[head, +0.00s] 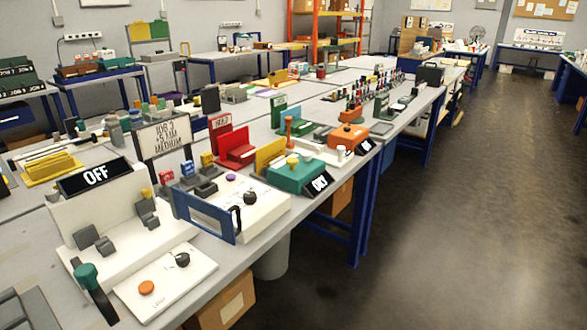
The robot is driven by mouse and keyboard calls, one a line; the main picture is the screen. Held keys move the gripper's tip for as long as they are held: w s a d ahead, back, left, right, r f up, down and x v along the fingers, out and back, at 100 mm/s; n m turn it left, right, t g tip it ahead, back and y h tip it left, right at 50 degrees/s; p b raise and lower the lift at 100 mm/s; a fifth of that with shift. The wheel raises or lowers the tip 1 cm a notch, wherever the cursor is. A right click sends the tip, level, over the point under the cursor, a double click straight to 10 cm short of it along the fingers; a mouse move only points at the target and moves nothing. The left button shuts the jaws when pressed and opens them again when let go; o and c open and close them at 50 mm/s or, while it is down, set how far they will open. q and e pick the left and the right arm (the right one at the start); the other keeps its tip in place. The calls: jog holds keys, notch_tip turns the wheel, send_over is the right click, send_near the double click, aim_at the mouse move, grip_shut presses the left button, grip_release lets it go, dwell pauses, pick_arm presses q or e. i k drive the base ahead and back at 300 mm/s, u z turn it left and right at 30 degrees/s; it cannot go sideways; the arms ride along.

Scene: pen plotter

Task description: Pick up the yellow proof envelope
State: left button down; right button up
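I cannot tell for sure which thing is the yellow proof envelope. A flat yellow upright piece (270,155) stands mid-table behind a green box. A low yellow rack or stack (50,168) lies on the left part of the bench. A smaller yellow piece (278,76) stands farther back, and a yellow panel (159,29) is upright at the back left. All are too small to read any label. Neither of my grippers shows in the head view.
The long grey bench (225,250) is crowded. Near its front are a white device with an OFF sign (95,176), a white board with knobs (165,280) and a blue upright panel (203,216). A cardboard box (225,302) sits below. Open dark floor (450,220) lies to the right.

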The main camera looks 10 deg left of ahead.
aim_at(268, 153)
jog(key=k, duration=1.3)
jog(key=z, duration=0.85)
jog(key=i, duration=1.6)
jog(key=u, duration=0.2)
jog(key=i, duration=1.1)
jog(key=u, duration=1.2)
